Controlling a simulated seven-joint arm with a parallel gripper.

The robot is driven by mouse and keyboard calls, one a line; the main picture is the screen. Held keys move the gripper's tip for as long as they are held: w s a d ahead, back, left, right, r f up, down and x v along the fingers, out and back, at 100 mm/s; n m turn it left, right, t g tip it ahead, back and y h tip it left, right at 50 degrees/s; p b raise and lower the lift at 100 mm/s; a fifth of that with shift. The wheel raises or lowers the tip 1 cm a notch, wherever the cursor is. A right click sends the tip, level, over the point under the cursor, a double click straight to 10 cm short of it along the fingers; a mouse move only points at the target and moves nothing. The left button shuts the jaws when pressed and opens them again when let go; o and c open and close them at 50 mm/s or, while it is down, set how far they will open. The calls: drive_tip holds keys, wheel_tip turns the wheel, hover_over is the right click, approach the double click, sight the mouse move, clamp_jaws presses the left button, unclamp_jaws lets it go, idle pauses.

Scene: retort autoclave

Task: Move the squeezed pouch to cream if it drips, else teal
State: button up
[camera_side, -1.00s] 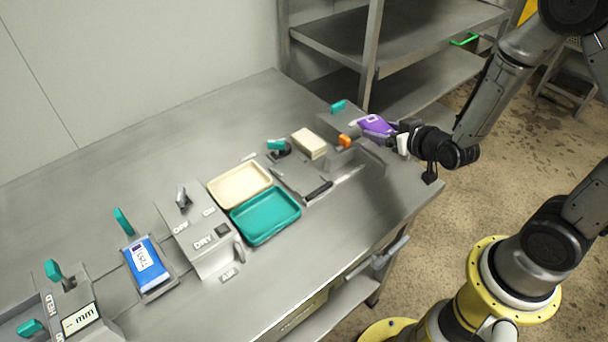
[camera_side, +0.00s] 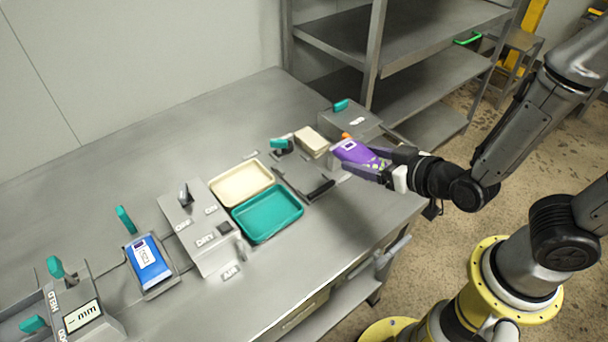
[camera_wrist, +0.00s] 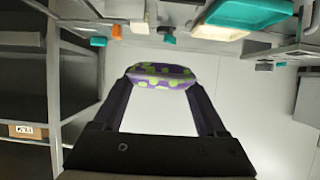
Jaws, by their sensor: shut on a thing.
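A purple pouch (camera_side: 352,151) with a pale label is in my gripper (camera_side: 378,168), held above the bench's right end. In the wrist view the pouch (camera_wrist: 160,76) has yellow-green spots and sits across both fingertips (camera_wrist: 160,84). I cannot make out any drops beneath it. The empty cream tray (camera_side: 242,183) lies left of the pouch on the bench. The empty teal tray (camera_side: 267,214) adjoins it on the near side. The wrist view shows the teal tray (camera_wrist: 250,14) and part of the cream tray at its top.
A grey fixture (camera_side: 350,118) with a teal lever stands behind the pouch, an orange knob beside it. A beige block (camera_side: 312,140) and a dark-handled plate (camera_side: 303,178) lie between pouch and trays. A blue pouch (camera_side: 147,262) sits in a holder left of the switch box (camera_side: 200,226).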

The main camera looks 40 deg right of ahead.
drive_tip(key=a+x, duration=0.2)
drive_tip(key=x, duration=0.7)
hover_over(308, 179)
drive_tip(key=s, duration=0.2)
wheel_tip(308, 179, down, 4)
drive_tip(key=shift+w+d+f, duration=0.1)
drive_tip(key=shift+w+d, duration=0.05)
drive_tip(key=shift+w+f, duration=0.55)
drive_tip(key=shift+f, duration=0.1)
drive_tip(key=shift+w+a+f, duration=0.1)
drive_tip(key=shift+w+f, duration=0.05)
drive_tip(key=shift+f, duration=0.4)
drive_tip(key=shift+w+a+f, duration=0.1)
drive_tip(key=shift+f, duration=0.95)
drive_tip(key=shift+f, duration=0.25)
drive_tip(key=o, duration=1.5)
